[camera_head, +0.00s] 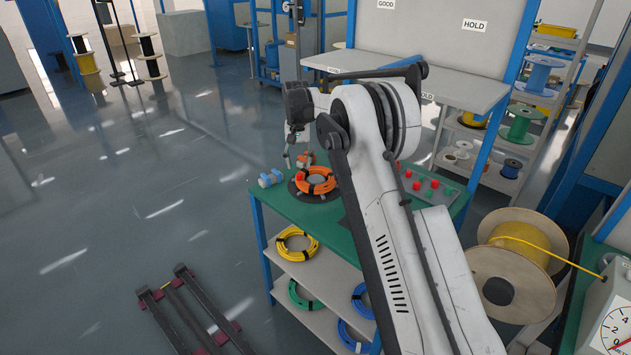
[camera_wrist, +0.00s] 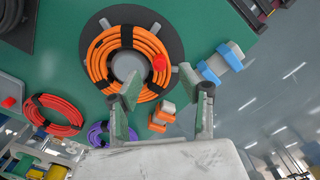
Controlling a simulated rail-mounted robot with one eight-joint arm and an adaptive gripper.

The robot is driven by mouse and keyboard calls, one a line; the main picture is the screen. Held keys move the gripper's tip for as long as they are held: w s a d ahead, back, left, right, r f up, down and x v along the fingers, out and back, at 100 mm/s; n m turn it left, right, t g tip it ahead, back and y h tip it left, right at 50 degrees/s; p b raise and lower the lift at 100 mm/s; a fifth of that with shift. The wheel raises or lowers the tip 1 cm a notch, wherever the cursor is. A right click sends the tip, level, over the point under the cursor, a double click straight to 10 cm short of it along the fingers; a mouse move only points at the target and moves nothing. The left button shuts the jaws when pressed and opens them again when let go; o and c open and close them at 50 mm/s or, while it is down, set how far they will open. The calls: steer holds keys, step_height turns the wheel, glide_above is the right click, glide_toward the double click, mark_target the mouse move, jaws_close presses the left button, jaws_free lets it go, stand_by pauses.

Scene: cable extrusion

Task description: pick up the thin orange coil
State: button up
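An orange coil (camera_head: 322,187) with dark ties lies on a dark round base on the green table top, partly hidden by my arm in the head view. In the wrist view the orange coil (camera_wrist: 98,62) lies around a grey hub with several grey posts; a red knob sits at its right side. My gripper (camera_wrist: 160,88) is open and empty, its two fingers apart, reaching over the coil's lower edge in the picture. In the head view my gripper (camera_head: 291,155) hangs just behind and left of the coil. Contact cannot be told.
A grey-blue block (camera_wrist: 220,63) and a small orange-grey block (camera_wrist: 161,117) lie beside the base. Red and purple coils (camera_wrist: 55,115) (camera_wrist: 100,133) show at lower left. Shelves below hold yellow (camera_head: 297,243), green and blue coils. A red-buttoned panel (camera_head: 430,187) stands right.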

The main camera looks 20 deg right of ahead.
mark_target(300, 174)
steer(key=shift+w+d+f, duration=0.1)
steer(key=shift+f, duration=1.3)
steer(key=shift+w+d+f, duration=0.1)
steer(key=shift+f, duration=1.25)
steer(key=shift+c, duration=0.5)
jaws_close()
